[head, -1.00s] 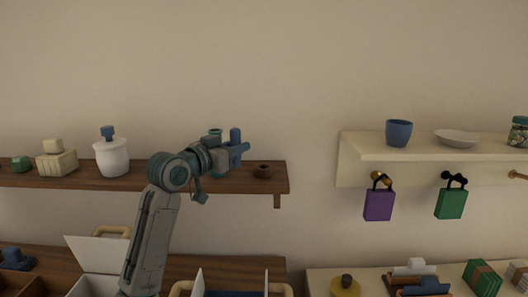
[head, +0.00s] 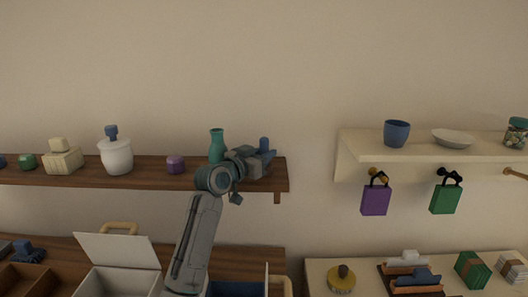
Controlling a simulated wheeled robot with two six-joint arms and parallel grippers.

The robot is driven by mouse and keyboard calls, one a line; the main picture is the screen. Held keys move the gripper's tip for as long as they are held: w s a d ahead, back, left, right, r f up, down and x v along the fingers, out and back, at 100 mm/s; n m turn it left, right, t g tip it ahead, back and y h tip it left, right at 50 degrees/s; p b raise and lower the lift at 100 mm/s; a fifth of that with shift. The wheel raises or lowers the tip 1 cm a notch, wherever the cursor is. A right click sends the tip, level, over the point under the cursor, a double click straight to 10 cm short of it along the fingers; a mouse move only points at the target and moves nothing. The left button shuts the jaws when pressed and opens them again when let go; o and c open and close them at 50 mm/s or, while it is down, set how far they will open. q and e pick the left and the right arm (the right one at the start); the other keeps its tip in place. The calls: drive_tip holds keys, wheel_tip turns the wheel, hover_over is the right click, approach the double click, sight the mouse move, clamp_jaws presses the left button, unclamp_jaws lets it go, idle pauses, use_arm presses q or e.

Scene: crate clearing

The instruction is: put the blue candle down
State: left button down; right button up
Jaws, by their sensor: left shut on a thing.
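The blue candle (head: 264,144) stands upright in my left gripper (head: 264,157), near the right end of the dark wooden wall shelf (head: 120,178). My left gripper is shut on the candle, and only its upper part shows clearly. The candle's lower end is hidden by the gripper, so I cannot tell whether it touches the shelf or anything on it. My right gripper is not in view.
On the shelf, a teal vase (head: 216,144) stands just left of the gripper, then a purple pot (head: 176,165) and a white jar (head: 116,156). A pale shelf (head: 365,148) with a blue cup (head: 396,133) is to the right.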

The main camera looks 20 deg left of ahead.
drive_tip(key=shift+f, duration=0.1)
use_arm(q)
drive_tip(key=shift+f, duration=0.2)
drive_tip(key=c, duration=1.2)
unclamp_jaws()
drive_tip(key=shift+c, duration=0.2)
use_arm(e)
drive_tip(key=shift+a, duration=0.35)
use_arm(q)
drive_tip(key=shift+r, duration=0.15)
drive_tip(key=b+v, duration=0.4)
drive_tip(key=v, duration=0.8)
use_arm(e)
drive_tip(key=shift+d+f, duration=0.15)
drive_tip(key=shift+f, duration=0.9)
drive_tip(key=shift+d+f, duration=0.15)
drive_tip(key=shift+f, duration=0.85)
